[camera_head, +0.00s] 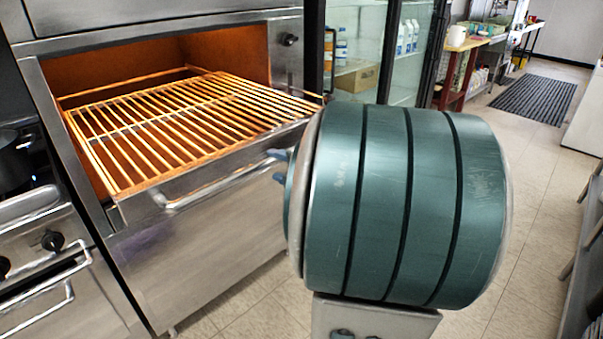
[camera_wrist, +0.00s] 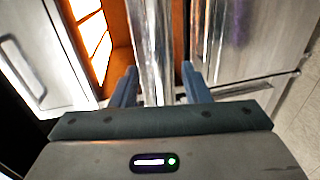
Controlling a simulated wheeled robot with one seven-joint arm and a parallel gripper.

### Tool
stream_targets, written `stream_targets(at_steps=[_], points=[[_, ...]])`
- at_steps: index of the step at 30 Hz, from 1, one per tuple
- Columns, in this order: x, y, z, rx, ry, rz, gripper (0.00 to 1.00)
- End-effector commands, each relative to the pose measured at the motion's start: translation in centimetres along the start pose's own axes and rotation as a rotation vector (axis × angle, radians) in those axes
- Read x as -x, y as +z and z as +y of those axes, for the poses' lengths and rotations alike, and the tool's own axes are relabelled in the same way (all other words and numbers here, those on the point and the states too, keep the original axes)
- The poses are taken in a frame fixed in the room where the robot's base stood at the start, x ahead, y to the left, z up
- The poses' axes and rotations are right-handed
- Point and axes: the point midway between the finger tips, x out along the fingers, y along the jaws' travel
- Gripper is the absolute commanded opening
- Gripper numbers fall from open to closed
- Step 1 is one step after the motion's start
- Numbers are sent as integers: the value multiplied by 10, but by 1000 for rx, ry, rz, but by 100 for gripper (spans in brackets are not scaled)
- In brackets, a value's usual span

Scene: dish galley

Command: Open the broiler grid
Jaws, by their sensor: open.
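The broiler grid (camera_head: 185,125) is a rack of yellow-lit metal bars at the broiler's orange-lit opening, and it seems to stick out some way at the front. A silver bar handle (camera_head: 205,192) runs along its front edge. My gripper (camera_head: 278,166) is open at the right end of this handle, mostly hidden behind my green wrist in the head view. In the wrist view its two blue fingers (camera_wrist: 161,88) stand either side of a shiny metal bar (camera_wrist: 152,45), which looks like the handle. I cannot tell whether either finger touches it.
The steel broiler housing (camera_head: 150,22) frames the opening, with a black knob (camera_head: 289,39) at its right. A stove with a pot (camera_head: 18,160) stands at the left. A glass-door fridge (camera_head: 385,45) is behind. The tiled floor (camera_head: 545,160) at the right is open.

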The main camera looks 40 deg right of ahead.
Motion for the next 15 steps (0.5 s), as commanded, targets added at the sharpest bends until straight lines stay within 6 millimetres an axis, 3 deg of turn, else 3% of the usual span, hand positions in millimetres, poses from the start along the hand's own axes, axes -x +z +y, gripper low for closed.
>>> stream_targets(at_steps=[6, 15], points=[[51, 0, 1, 1, 2, -4, 42], [86, 0, 0, 1, 0, 0, 42]])
